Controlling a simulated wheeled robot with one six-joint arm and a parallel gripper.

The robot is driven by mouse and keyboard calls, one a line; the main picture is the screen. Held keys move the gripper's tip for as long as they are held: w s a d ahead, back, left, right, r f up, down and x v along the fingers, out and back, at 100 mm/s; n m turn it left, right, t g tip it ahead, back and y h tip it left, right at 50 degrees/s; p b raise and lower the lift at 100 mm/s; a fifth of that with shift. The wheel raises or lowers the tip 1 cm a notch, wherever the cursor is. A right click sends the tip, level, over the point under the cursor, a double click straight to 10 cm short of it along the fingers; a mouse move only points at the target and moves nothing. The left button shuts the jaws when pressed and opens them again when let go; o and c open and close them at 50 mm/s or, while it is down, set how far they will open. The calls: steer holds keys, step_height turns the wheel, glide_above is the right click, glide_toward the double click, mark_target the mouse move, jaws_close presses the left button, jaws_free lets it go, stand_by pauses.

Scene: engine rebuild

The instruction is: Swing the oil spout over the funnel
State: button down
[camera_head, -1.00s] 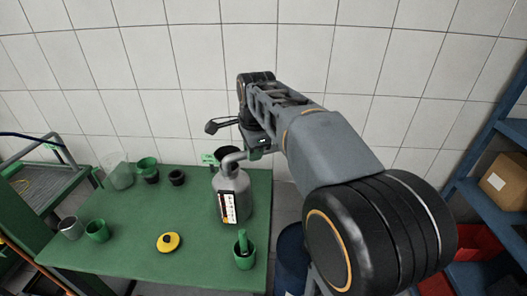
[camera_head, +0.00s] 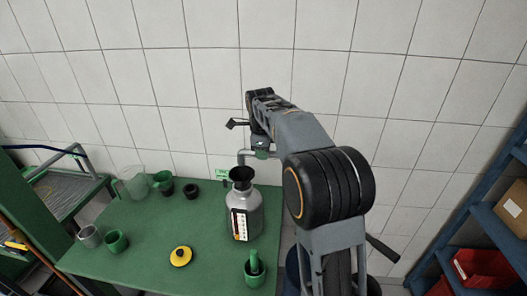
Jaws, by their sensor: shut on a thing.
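The oil spout (camera_head: 246,153) is a grey bent pipe. It runs left from my gripper (camera_head: 262,152), and its end turns down close to the black funnel (camera_head: 242,174). The funnel stands upright in the neck of a silver bottle (camera_head: 242,213) with a label, on the green table (camera_head: 150,235). The spout's end looks just behind or above the funnel's rim; I cannot tell exactly which. My gripper is shut on the spout, up and to the right of the funnel. Its fingertips are small and partly hidden by my wrist.
A clear jug (camera_head: 132,183), green cups (camera_head: 117,241), a grey cup (camera_head: 89,237), a yellow-and-black cap (camera_head: 181,256) and a green mortar (camera_head: 254,270) stand on the table. Blue shelving (camera_head: 480,215) with red bins (camera_head: 482,268) is at right. The tiled wall is behind.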

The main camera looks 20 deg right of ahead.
steer(key=shift+w+d+r, duration=0.1)
steer(key=c, duration=1.4)
jaws_free()
steer(key=o, duration=0.5)
steer(key=shift+w+d, duration=0.1)
steer(key=shift+d, duration=0.05)
steer(key=shift+c, duration=0.2)
steer(key=r, duration=0.4)
steer(key=s+a+r, duration=0.1)
steer(key=r, duration=0.4)
steer(key=s+r, duration=0.1)
steer(key=r, duration=0.3)
steer(key=shift+s+a+r, duration=0.2)
steer(key=shift+s+a, duration=0.05)
steer(key=shift+a, duration=0.05)
steer(key=shift+a, duration=0.1)
